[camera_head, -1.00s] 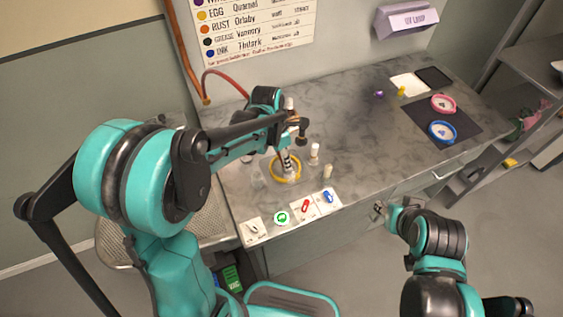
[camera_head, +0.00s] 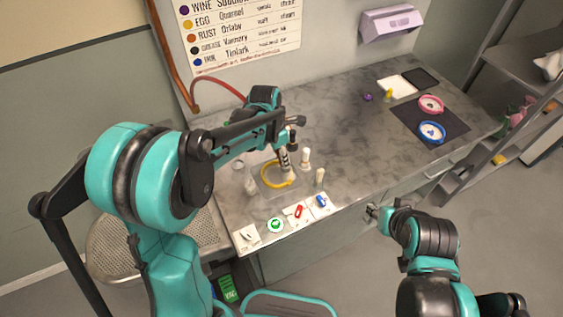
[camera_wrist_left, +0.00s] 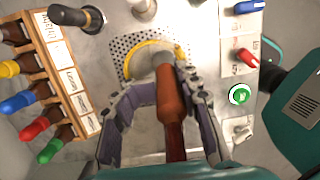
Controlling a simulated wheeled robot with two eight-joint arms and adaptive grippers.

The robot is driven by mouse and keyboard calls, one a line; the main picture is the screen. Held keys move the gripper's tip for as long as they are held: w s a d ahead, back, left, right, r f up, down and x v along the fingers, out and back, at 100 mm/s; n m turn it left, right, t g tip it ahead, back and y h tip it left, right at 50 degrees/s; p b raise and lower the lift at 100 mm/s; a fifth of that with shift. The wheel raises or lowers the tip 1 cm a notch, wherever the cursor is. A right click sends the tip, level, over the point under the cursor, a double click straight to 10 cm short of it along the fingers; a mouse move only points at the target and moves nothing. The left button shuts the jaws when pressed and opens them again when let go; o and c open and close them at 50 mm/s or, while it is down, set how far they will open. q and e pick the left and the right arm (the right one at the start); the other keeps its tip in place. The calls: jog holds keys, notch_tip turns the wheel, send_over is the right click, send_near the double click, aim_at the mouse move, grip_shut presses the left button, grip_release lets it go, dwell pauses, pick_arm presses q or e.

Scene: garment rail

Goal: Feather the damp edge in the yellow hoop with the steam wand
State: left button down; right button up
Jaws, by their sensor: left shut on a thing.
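The yellow hoop (camera_head: 265,181) lies near the front left of the grey counter; in the left wrist view its yellow arc (camera_wrist_left: 131,59) lies on a perforated plate. My left gripper (camera_wrist_left: 165,115) is shut on the steam wand, whose brown handle (camera_wrist_left: 173,98) runs between its fingers. The wand's pale head is over the hoop and hides part of the cloth and rim; whether it touches is unclear. In the head view the wand (camera_head: 285,160) stands nearly upright over the hoop's right part. My right gripper (camera_head: 372,210) hangs by the counter's front edge; its jaws are too small to judge.
Small bottles (camera_head: 305,157) stand right of the hoop. Cards with green, red and blue items (camera_head: 298,212) line the front edge. A wooden rack of coloured-cap bottles (camera_wrist_left: 60,75) is left in the wrist view.

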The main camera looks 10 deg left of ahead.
pick_arm(q)
jog(key=shift+a, duration=0.1)
jog(key=shift+w+a, duration=0.2)
jog(key=shift+w, duration=0.35)
jog(key=shift+w+a, duration=0.15)
jog(key=shift+w, duration=0.4)
notch_tip(320, 180, up, 7)
jog(key=p, duration=0.5)
jog(key=shift+d, duration=0.15)
